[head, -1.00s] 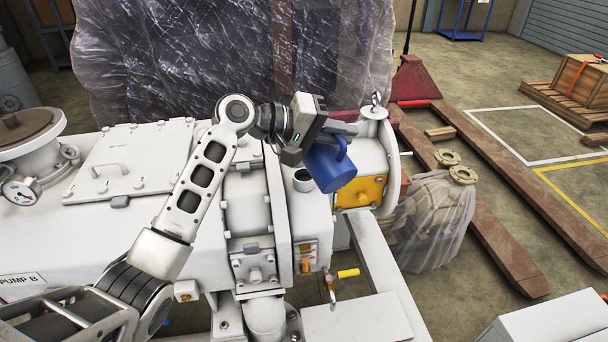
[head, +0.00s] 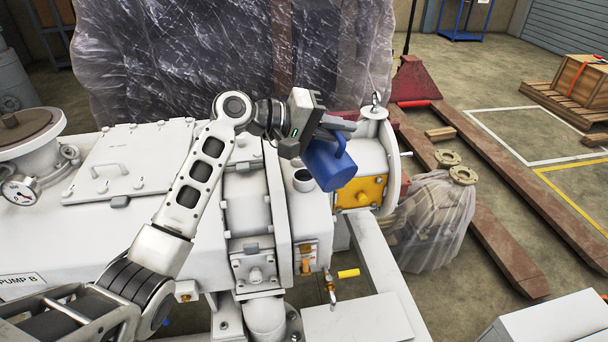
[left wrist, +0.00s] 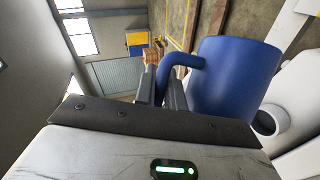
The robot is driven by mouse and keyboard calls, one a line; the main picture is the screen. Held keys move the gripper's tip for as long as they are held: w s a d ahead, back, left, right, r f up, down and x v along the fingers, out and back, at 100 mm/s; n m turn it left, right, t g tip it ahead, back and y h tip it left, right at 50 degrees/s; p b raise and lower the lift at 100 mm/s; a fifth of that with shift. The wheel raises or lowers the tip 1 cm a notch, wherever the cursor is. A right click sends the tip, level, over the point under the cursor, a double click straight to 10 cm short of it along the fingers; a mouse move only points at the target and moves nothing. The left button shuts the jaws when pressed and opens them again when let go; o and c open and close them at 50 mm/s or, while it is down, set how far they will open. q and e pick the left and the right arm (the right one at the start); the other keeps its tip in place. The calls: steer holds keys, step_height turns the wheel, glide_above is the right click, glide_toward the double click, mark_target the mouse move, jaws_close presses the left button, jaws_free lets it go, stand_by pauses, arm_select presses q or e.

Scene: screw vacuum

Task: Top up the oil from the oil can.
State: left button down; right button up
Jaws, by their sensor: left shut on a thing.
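The blue oil can (head: 325,165) is tilted above the white pump, close to the open filler neck (head: 302,181). My left gripper (head: 338,128) is shut on the can's handle and holds it in the air. In the left wrist view the blue can (left wrist: 235,80) is at the right, with its handle between the fingers (left wrist: 163,88). The round filler opening also shows there at the lower right (left wrist: 270,121). Any oil stream is not visible. My right gripper is not in view.
The white pump (head: 150,235) fills the middle, with an orange-yellow sight window (head: 360,192) right of the can. A yellow-handled valve (head: 347,273) sticks out below. A plastic-wrapped part (head: 430,225) and rusty pallet-jack forks (head: 500,240) stand on the floor at right.

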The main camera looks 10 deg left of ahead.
arm_select(q)
steer(key=shift+w+a+r, duration=0.15)
steer(key=shift+w+r, duration=0.05)
steer(key=shift+r, duration=0.15)
stand_by(0.8)
steer(key=shift+n+p, duration=0.3)
steer(key=shift+w+a+r+h, duration=0.25)
steer(key=shift+h, duration=0.05)
stand_by(1.4)
